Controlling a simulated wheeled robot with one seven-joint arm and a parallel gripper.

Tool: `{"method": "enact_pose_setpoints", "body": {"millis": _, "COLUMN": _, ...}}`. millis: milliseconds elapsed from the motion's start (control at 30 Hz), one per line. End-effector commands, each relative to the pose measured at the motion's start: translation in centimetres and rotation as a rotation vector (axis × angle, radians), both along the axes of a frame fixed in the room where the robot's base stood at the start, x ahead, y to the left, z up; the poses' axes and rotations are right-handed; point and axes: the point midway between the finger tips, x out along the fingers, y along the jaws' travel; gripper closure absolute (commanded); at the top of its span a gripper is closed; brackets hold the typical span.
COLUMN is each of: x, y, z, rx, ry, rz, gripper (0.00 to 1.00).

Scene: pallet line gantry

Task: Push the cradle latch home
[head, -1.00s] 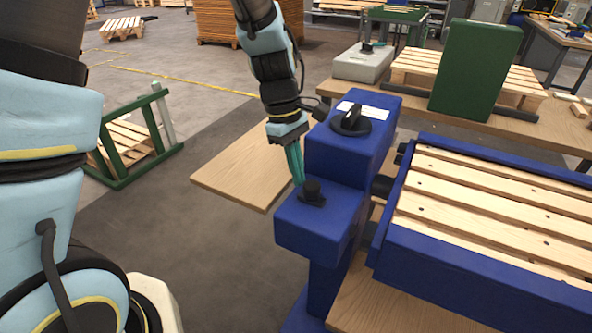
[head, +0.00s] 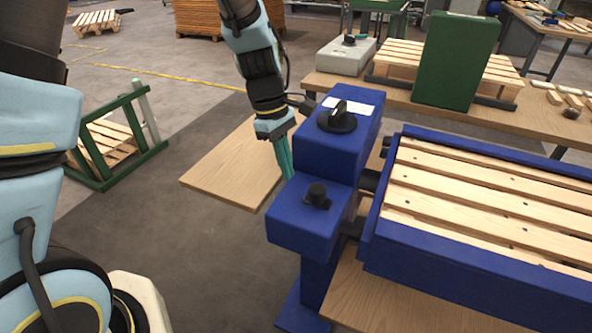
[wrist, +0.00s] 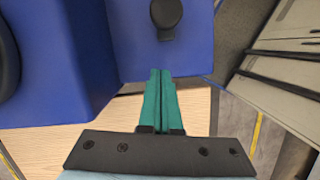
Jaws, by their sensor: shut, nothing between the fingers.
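The latch appears to be a black round knob (head: 317,195) on a dark base, on the lower step of the blue pedestal (head: 300,228). In the wrist view the knob (wrist: 167,14) is at the top, just ahead of the fingertips. My gripper (head: 290,178) has its teal fingers pressed together, pointing down, with nothing between them. The fingertips are left of the knob, near the step's left edge, and a gap shows between them and the knob. In the wrist view the shut fingers (wrist: 160,72) overlap the edge of the blue step.
A black dial (head: 337,117) sits on the pedestal's taller block, close to my gripper's right. A blue cradle holding a slatted wooden pallet (head: 470,205) stands right. A wooden board (head: 225,175) lies behind my gripper.

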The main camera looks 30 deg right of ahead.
Motion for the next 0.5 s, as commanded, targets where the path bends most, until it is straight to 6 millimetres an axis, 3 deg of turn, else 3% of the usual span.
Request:
{"method": "enact_pose_setpoints", "body": {"millis": 33, "x": 0.3, "y": -0.2, "z": 1.5, "rx": -0.011, "ry": -0.009, "rz": -0.004, "gripper": 1.00}}
{"method": "enact_pose_setpoints", "body": {"millis": 200, "x": 1.1, "y": 0.2, "z": 5.1, "rx": -0.009, "ry": -0.007, "rz": -0.003, "gripper": 1.00}}
{"method": "enact_pose_setpoints", "body": {"millis": 500, "x": 1.9, "y": 0.6, "z": 8.7, "rx": -0.006, "ry": -0.003, "rz": -0.003, "gripper": 1.00}}
